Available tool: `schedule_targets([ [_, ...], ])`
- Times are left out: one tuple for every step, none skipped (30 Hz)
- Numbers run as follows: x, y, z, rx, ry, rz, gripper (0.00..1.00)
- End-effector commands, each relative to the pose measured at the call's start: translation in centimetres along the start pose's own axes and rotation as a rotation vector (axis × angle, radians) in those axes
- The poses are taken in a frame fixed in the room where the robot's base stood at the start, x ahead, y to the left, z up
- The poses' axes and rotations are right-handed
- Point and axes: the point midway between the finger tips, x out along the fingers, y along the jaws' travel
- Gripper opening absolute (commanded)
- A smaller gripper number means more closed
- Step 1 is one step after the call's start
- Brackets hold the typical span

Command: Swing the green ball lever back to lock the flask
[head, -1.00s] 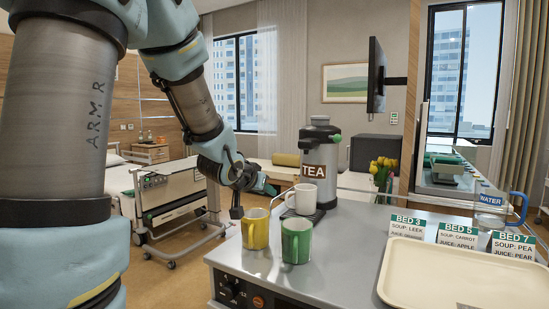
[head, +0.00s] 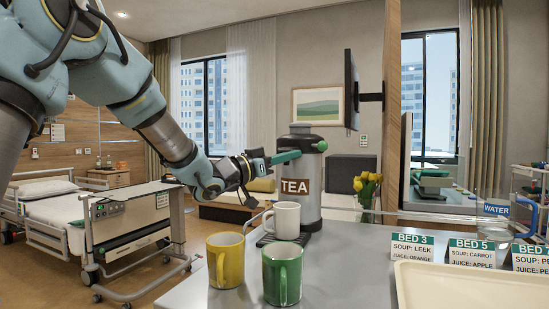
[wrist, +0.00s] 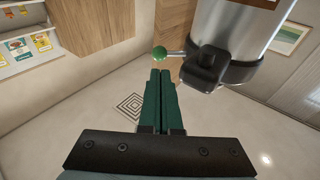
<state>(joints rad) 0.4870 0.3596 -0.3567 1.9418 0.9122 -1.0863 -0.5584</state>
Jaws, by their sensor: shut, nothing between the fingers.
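The tea flask (head: 308,173) stands upright on the counter, grey with a dark top and a TEA label. Its green ball lever (head: 321,146) sticks out at the right of the top. In the wrist view the green ball (wrist: 159,53) is on a short metal rod joined to the flask's dark collar (wrist: 208,68). My gripper (head: 298,154) is shut and empty, its green fingers across the flask's upper front. In the wrist view its fingertips (wrist: 160,73) are just below the ball in the picture; I cannot tell whether they touch it.
A white mug (head: 286,221) stands in front of the flask, with a yellow mug (head: 225,260) and a green mug (head: 282,275) nearer. Bed cards (head: 412,252), a cream tray (head: 470,285) and a water jug (head: 495,212) are to the right. Yellow tulips (head: 367,186) stand behind.

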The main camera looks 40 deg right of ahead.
Motion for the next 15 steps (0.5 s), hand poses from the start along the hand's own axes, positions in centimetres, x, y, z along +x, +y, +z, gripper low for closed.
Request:
schedule_targets([
  [1.2, 0.1, -0.2, -0.002, 0.001, 0.003, 0.00],
  [1.8, 0.1, -0.1, -0.002, 0.001, 0.003, 0.00],
  [2.5, 0.1, -0.2, -0.002, 0.001, 0.003, 0.00],
  [3.1, 0.1, -0.1, -0.002, 0.001, 0.003, 0.00],
  [3.6, 0.1, -0.1, -0.003, 0.000, 0.002, 0.00],
  [4.2, 0.1, -0.2, -0.002, 0.001, 0.001, 0.00],
  [4.7, 0.1, -0.1, -0.002, 0.001, 0.001, 0.00],
  [5.0, 0.0, -0.1, -0.001, 0.001, 0.001, 0.00],
  [5.5, 0.0, -0.1, -0.001, 0.000, 0.000, 0.00],
  [5.8, 0.0, -0.1, -0.001, -0.001, 0.000, 0.00],
  [6.0, 0.0, -0.1, -0.001, -0.001, 0.000, 0.00],
  [6.3, 0.0, -0.1, 0.000, 0.000, 0.000, 0.00],
  [6.5, 0.0, -0.1, 0.000, 0.000, 0.000, 0.00],
  [6.6, 0.0, 0.0, -0.001, 0.000, -0.001, 0.00],
  [6.7, 0.0, 0.0, -0.001, -0.001, -0.001, 0.00],
])
